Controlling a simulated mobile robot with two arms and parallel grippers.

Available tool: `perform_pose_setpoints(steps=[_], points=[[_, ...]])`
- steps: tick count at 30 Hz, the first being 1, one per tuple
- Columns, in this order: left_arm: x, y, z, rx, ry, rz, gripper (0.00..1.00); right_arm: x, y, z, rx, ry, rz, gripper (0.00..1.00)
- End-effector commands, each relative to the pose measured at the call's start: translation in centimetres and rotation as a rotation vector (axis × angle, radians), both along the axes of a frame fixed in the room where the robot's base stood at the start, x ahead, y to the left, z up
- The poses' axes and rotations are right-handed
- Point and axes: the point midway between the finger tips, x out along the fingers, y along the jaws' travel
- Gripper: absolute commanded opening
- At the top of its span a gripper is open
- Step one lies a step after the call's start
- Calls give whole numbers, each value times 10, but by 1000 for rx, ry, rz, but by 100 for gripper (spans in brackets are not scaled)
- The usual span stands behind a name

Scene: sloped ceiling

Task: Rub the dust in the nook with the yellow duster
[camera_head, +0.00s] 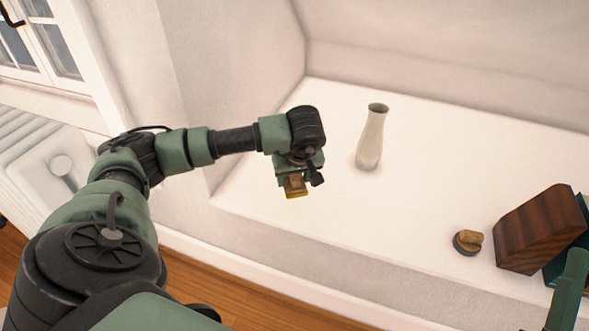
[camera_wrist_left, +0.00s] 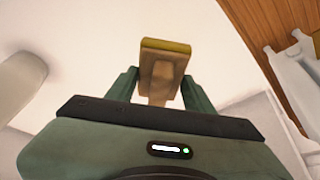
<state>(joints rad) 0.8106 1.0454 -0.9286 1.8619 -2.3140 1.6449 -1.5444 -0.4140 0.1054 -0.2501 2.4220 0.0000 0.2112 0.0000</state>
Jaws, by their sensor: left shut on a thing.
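My left gripper (camera_head: 296,180) is shut on the yellow duster (camera_head: 296,191), a small block with a tan handle and a yellow face. In the left wrist view the duster (camera_wrist_left: 166,48) sticks out from between the two green fingers (camera_wrist_left: 158,88). In the head view it is over the front left part of the nook's white ledge (camera_head: 330,200). I cannot tell whether the duster touches the ledge. I cannot make out dust on the ledge. My right gripper is not clearly in view.
A pale vase (camera_head: 370,140) stands upright on the ledge, right of my left gripper. A small round dark object with a tan top (camera_head: 467,242) and a dark wooden block (camera_head: 535,230) are further right. A white radiator (camera_head: 45,150) is at left. The middle ledge is clear.

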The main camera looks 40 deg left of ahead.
Motion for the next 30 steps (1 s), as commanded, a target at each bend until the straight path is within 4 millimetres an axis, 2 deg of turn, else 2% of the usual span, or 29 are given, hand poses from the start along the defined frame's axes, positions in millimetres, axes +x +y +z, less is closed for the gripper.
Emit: perform_pose_setpoints(steps=[15, 30], points=[[-1, 3, 16, 1, -1, 5, 20, 23, 0, -40, -69, 243, -15, 36], [-1, 7, 29, 1, -1, 12, 20, 34, -3, -84, -133, 477, -27, 36]])
